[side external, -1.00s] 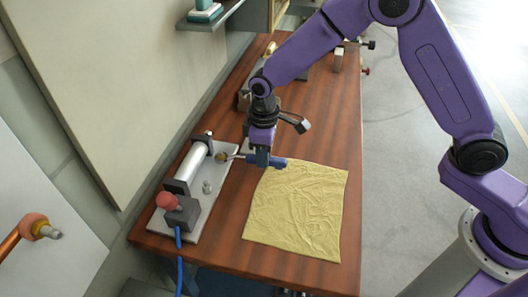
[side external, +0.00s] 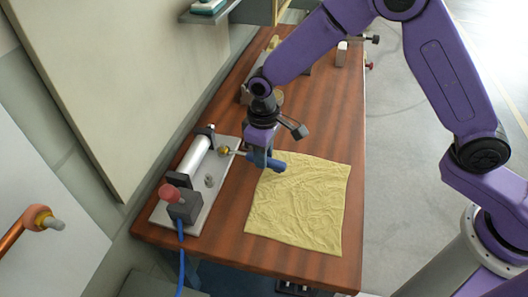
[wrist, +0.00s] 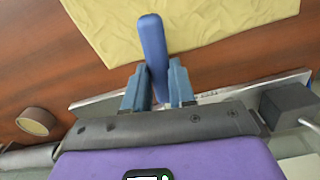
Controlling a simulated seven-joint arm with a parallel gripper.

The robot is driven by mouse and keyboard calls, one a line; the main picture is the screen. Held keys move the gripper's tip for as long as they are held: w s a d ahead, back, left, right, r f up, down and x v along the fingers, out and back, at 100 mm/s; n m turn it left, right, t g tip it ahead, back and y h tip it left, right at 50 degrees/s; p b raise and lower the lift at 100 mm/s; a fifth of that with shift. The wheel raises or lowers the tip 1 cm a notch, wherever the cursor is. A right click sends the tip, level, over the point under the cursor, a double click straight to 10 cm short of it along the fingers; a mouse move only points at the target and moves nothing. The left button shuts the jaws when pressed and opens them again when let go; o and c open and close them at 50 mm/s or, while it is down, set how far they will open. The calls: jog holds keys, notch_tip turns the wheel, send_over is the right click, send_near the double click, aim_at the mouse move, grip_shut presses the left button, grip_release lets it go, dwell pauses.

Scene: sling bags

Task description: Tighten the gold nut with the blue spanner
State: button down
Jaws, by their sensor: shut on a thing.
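The gold nut (side external: 224,150) shows at the right edge of the grey fixture plate (side external: 217,200), beside the silver cylinder. The blue spanner (side external: 278,167) reaches from the nut to the right, its handle end over the yellow cloth's upper left corner. Its head is at the nut, but the view is too small to tell how it sits. My gripper (side external: 259,160) is shut on the spanner's handle. In the wrist view the blue handle (wrist: 152,45) lies between my two fingers (wrist: 158,88), and the nut and spanner head are hidden.
A yellow cloth (side external: 300,205) lies on the wooden table right of the fixture. A blue cable (side external: 182,265) hangs off the table's front. A wall flanks the left.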

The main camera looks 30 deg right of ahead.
jog(key=shift+s+a+r+m, duration=0.1)
jog(key=shift+s+a+m, duration=0.1)
jog(key=shift+a+m, duration=0.3)
jog(key=shift+s+a+m, duration=0.2)
jog(key=shift+a+m, duration=0.25)
jog(key=shift+m, duration=0.05)
jog(key=shift+s+a+m, duration=0.2)
jog(key=shift+a+m, duration=0.35)
jog(key=shift+m, duration=0.05)
jog(key=shift+s+a+m, duration=0.2)
jog(key=shift+a+m, duration=0.3)
jog(key=shift+m, duration=0.1)
jog(key=shift+a, duration=0.15)
jog(key=shift+s+a+m, duration=0.15)
jog(key=shift+a+m, duration=0.85)
jog(key=shift+m, duration=0.1)
